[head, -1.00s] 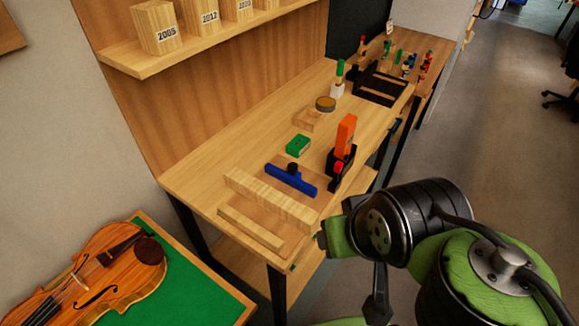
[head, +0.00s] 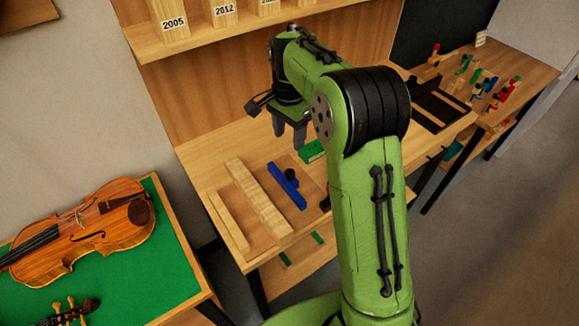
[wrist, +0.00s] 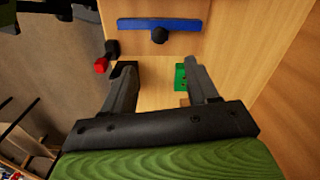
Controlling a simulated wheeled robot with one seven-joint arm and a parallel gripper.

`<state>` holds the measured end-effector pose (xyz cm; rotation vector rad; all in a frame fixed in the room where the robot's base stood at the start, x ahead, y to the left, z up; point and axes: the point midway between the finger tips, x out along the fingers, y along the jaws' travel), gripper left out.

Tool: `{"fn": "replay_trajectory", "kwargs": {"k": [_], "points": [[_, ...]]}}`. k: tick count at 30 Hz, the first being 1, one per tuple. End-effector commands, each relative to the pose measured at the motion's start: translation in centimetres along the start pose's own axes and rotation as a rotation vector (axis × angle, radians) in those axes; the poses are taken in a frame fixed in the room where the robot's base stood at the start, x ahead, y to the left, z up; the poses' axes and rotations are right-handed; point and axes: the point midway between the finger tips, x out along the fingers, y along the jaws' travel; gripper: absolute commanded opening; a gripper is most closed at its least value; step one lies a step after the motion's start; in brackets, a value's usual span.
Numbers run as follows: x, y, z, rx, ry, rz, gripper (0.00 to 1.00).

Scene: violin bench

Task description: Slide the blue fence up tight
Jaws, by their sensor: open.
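The blue fence (head: 288,188) is a straight bar with a black knob (head: 290,174) on it. It lies on the bench, roughly parallel to a long pale wooden bar (head: 258,198), with a strip of bare wood between them. My gripper (head: 289,134) points down above the bench, beyond the fence and over the area by a green block (head: 313,150). In the wrist view, my gripper (wrist: 160,78) is open and empty. The blue fence (wrist: 185,25) and its knob (wrist: 159,36) lie ahead of the fingers, apart from them.
A thinner wooden strip (head: 228,221) lies at the bench's near edge. A red-tipped black part (wrist: 102,64) sits beside the left finger in the wrist view. A shelf of numbered blocks (head: 222,12) hangs above. A violin (head: 100,225) lies on a green-topped table.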

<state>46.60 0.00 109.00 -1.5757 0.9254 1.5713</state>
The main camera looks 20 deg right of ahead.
Motion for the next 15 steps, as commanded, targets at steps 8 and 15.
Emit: {"fn": "replay_trajectory", "kwargs": {"k": [8,15], "points": [[7.6,0.1,0.0,0.000,-0.002,0.005,0.59],[12.4,0.1,0.0,-0.002,-0.001,0.002,0.59]]}}
